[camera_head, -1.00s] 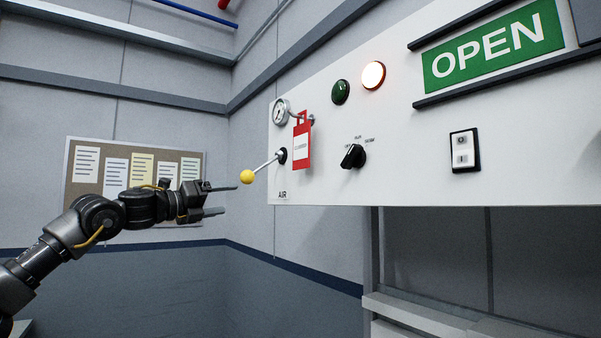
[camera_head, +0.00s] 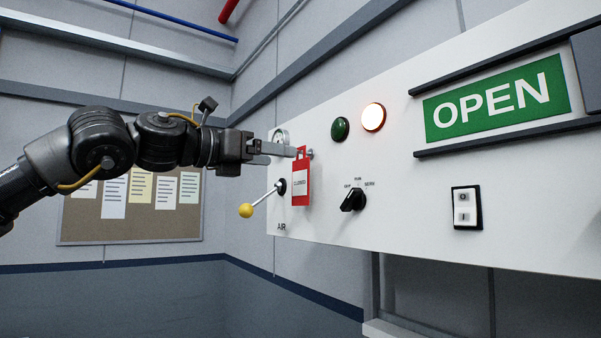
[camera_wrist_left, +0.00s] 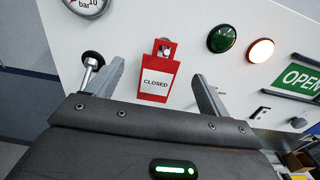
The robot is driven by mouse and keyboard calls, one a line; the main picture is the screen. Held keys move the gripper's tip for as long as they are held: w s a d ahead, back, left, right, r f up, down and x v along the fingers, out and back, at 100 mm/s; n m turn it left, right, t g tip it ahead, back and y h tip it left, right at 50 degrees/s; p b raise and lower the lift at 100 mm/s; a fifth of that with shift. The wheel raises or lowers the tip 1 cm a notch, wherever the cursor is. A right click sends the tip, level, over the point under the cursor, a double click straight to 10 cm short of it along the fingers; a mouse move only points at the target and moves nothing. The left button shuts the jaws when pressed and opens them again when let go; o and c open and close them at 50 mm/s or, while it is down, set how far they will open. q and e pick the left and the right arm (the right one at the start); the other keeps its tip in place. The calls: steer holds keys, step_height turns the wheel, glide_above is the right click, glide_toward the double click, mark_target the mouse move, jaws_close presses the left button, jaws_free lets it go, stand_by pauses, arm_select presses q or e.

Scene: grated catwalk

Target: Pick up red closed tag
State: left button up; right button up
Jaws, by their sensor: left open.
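The red closed tag (camera_head: 301,180) hangs from a peg on the white panel, below and right of the gauge. In the left wrist view the tag (camera_wrist_left: 156,78) shows its white "CLOSED" label and sits between the two fingers, toward the far end. My left gripper (camera_head: 292,151) is open, its fingertips at the tag's upper part in the head view. In the left wrist view the left gripper (camera_wrist_left: 158,80) has one finger on each side of the tag, with a gap on both sides. My right gripper is in neither view.
A yellow-knobbed AIR lever (camera_head: 246,210) sticks out just below the left gripper. The gauge (camera_head: 280,136) is partly hidden behind the fingers. A black selector knob (camera_head: 353,199), green lamp (camera_head: 340,129), lit lamp (camera_head: 373,117), rocker switch (camera_head: 466,207) and OPEN sign (camera_head: 497,100) lie to the right.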

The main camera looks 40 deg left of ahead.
mark_target(300, 161)
arm_select(q)
steer(key=p+x, duration=0.4)
steer(key=x, duration=0.1)
steer(key=shift+d, duration=0.15)
steer(key=shift+w+d+f, duration=0.15)
steer(key=shift+w+f, duration=0.05)
steer(key=shift+w, duration=0.15)
steer(key=shift+s, duration=0.3)
steer(key=shift+c, duration=1.4)
steer(key=c, duration=0.8)
